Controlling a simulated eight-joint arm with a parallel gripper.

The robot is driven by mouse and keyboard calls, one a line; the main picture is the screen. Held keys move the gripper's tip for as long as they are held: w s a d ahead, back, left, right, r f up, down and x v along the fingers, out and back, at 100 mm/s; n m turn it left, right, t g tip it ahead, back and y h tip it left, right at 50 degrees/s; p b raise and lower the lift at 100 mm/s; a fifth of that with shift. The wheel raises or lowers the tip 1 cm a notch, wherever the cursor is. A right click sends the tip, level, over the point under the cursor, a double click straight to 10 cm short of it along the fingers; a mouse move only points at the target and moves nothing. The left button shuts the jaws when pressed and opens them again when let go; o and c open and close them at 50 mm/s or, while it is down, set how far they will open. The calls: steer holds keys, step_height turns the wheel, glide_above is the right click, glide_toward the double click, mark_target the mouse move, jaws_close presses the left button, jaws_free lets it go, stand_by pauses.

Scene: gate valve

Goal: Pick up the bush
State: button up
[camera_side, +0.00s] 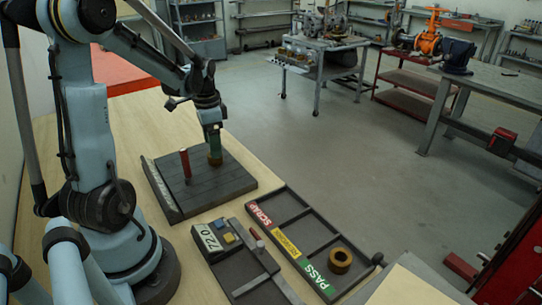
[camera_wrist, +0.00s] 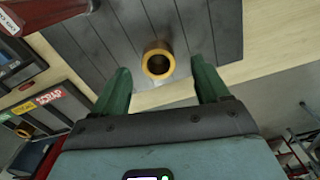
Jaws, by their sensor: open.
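A brass-coloured ring-shaped bush (camera_wrist: 157,63) sits on a dark grooved board (camera_wrist: 100,45). In the wrist view it lies between the two green fingers of my open gripper (camera_wrist: 160,70), with a gap showing on each side. In the side view my gripper (camera_side: 214,143) points down over the right part of the board (camera_side: 221,180), and the bush (camera_side: 215,159) shows at the fingertips, partly hidden. A second bush (camera_side: 340,260) lies in the PASS compartment of the sorting tray (camera_side: 279,203).
A red-handled peg (camera_side: 185,163) stands on the board, left of my gripper. A gauge marked 72.0 (camera_side: 211,238) with blue and yellow buttons lies in front, beside the tray with SCRAP, yellow-labelled and PASS compartments. Bare wooden bench surrounds the board.

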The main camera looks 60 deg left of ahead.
steer(key=shift+d+f, duration=0.1)
steer(key=shift+f, duration=1.65)
steer(key=c, duration=1.3)
steer(key=shift+o, duration=0.2)
steer(key=shift+r, duration=0.2)
